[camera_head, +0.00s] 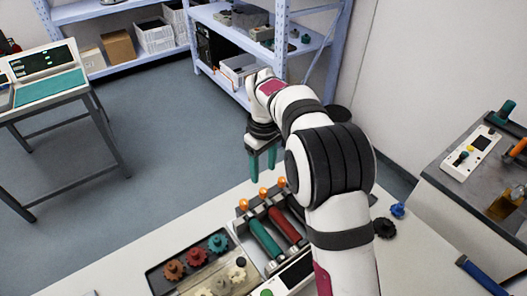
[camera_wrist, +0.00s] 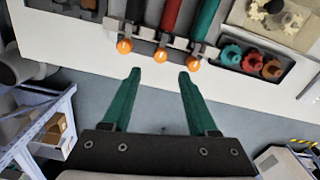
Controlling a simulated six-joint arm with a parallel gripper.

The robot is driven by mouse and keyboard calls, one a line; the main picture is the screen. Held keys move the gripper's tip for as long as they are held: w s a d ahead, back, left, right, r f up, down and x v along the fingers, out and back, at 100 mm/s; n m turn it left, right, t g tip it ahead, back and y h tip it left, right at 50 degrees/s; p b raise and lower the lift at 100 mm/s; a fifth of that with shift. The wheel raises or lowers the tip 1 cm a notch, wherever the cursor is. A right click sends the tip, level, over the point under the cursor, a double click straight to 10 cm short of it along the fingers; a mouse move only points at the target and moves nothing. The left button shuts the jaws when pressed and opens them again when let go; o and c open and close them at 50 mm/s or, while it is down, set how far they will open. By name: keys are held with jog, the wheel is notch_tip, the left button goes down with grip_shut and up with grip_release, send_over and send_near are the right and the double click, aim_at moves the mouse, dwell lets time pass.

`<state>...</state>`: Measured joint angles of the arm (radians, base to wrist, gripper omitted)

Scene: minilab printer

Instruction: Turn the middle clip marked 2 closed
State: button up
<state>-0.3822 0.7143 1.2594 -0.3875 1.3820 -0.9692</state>
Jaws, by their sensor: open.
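The middle clip shows an orange ball knob (camera_head: 263,193), between two like knobs at the printer's back edge. In the wrist view the middle knob (camera_wrist: 161,55) sits at the end of the red cartridge (camera_wrist: 170,20), just beyond my fingertips and roughly centred between them. The number marks are too small to read, and I cannot tell how far each clip is turned. My gripper (camera_head: 262,172) points down behind the knobs, with its green fingers apart and empty. Its spread fingers also show in the wrist view (camera_wrist: 159,75), touching nothing.
Outer knobs (camera_wrist: 124,46) and (camera_wrist: 193,64) flank the middle one closely. A green cartridge (camera_head: 265,241) lies beside the red one. A tray with coloured gears (camera_head: 195,262) stands left of the printer. A blue gear (camera_head: 398,210) lies right of my arm.

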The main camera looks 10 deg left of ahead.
notch_tip(320, 180, up, 8)
jog(key=shift+f, duration=0.25)
jog(key=s+d+r+m, duration=0.2)
jog(key=s+d+m, duration=0.25)
jog(key=s, duration=0.25)
jog(key=s+d+r+m, duration=0.3)
jog(key=s+d, duration=0.3)
jog(key=s, duration=0.1)
jog(key=s+d+f+m+y, duration=0.1)
jog(key=s+d+f+m, duration=0.1)
jog(key=s, duration=0.7)
jog(key=s+d+f+m, duration=0.2)
jog(key=s+f+m, duration=0.2)
jog(key=s+m, duration=0.3)
jog(key=shift+s+d+f+y, duration=0.2)
jog(key=shift+s+f+y, duration=0.2)
jog(key=shift+s, duration=0.85)
